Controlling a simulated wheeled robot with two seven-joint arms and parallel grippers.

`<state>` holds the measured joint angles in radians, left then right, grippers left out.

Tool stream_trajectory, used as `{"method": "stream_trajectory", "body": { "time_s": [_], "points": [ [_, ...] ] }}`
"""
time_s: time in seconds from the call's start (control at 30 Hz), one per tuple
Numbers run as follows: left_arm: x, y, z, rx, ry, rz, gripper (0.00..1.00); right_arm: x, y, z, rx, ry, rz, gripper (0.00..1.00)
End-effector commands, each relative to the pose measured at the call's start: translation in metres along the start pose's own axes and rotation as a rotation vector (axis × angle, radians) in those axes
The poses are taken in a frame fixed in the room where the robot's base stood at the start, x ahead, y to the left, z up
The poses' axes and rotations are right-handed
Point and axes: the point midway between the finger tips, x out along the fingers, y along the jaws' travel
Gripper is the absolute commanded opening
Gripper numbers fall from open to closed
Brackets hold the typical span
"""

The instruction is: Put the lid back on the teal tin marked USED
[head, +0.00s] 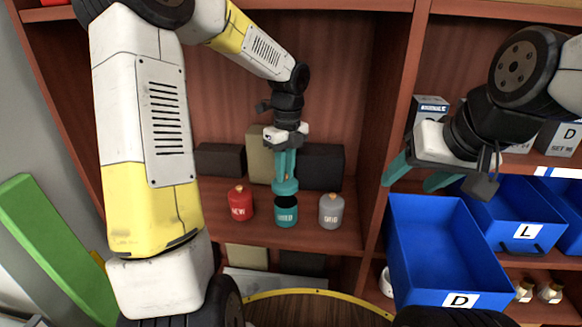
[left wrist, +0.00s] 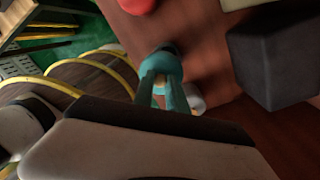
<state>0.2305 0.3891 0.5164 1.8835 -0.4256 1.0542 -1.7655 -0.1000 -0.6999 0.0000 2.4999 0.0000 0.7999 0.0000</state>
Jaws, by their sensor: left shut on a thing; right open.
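The teal tin marked USED (head: 286,215) stands upright on the shelf, between a red tin and a grey tin. Its dark open top shows. My left gripper (head: 285,178) points down over it, shut on the teal lid (head: 285,188). The lid is just above the tin's mouth, with a small dark gap between them. In the left wrist view the teal fingers (left wrist: 161,88) hold the lid (left wrist: 169,65), which hides much of what is beneath. My right gripper (head: 416,178) is open and empty at the right, above the blue bins.
The red tin NEW (head: 240,204) and the grey tin (head: 332,211) stand close on either side. Dark boxes (head: 322,167) stand behind. A wooden divider (head: 388,120) separates this shelf from blue bins marked D (head: 432,245) and L (head: 515,212).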

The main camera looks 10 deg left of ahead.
Motion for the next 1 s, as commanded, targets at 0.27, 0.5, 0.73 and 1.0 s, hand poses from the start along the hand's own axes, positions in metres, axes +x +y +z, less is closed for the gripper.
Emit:
{"method": "stream_trajectory", "body": {
  "time_s": [0.27, 0.5, 0.73, 1.0],
  "points": [
    [0.005, -0.001, 0.000, 0.030, -0.001, 0.001, 0.00, 0.000, 0.000, 0.000, 0.000, 0.000, 0.000, 0.61],
    [0.027, -0.002, -0.001, 0.030, 0.001, 0.002, 0.00, 0.000, 0.000, 0.000, 0.000, 0.000, 0.000, 0.61],
    [0.048, -0.003, -0.001, 0.029, 0.000, 0.001, 0.00, 0.000, 0.000, 0.000, 0.000, 0.000, 0.000, 0.61],
    [0.061, -0.004, -0.001, 0.027, 0.000, 0.000, 0.00, 0.000, 0.000, 0.000, 0.000, 0.000, 0.000, 0.61]
  ]
}}
